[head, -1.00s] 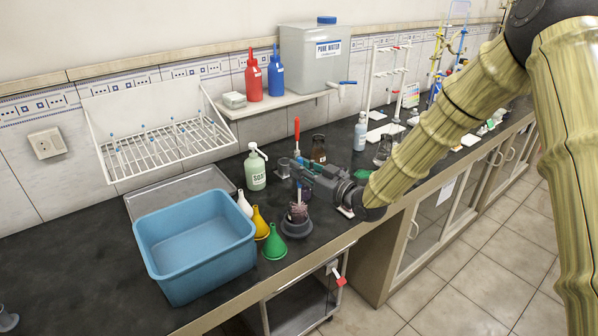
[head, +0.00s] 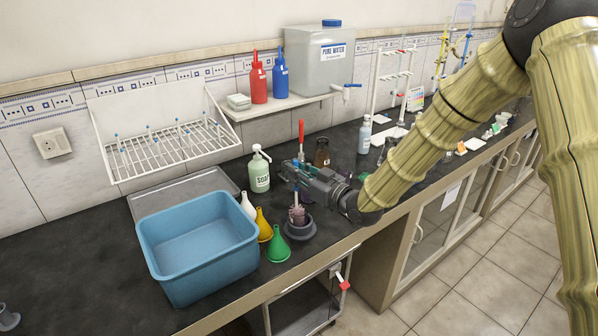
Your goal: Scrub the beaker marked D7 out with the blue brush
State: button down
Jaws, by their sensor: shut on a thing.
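My gripper (head: 290,171) is above the front part of the bench, its jaws shut on the brush with the blue handle (head: 296,196). The brush hangs roughly upright below the jaws. Its bristles (head: 298,214) are down at a small clear beaker, which sits in a dark grey round holder (head: 300,230). The beaker's glass is hard to make out around the bristles, and no D7 mark is readable. How deep the bristles reach cannot be told.
A blue basin (head: 165,255) stands left, with white, yellow and green funnels (head: 278,246) between it and the holder. A soap bottle (head: 259,172), a red-handled tool (head: 301,135) and a brown bottle (head: 322,152) stand behind my gripper. A drying rack (head: 165,150) hangs on the wall.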

jog(key=shift+s+d, duration=0.1)
jog(key=shift+s+d, duration=0.3)
jog(key=shift+d, duration=0.35)
jog(key=shift+w+d, duration=0.4)
jog(key=shift+w, duration=0.3)
jog(key=shift+a, duration=0.1)
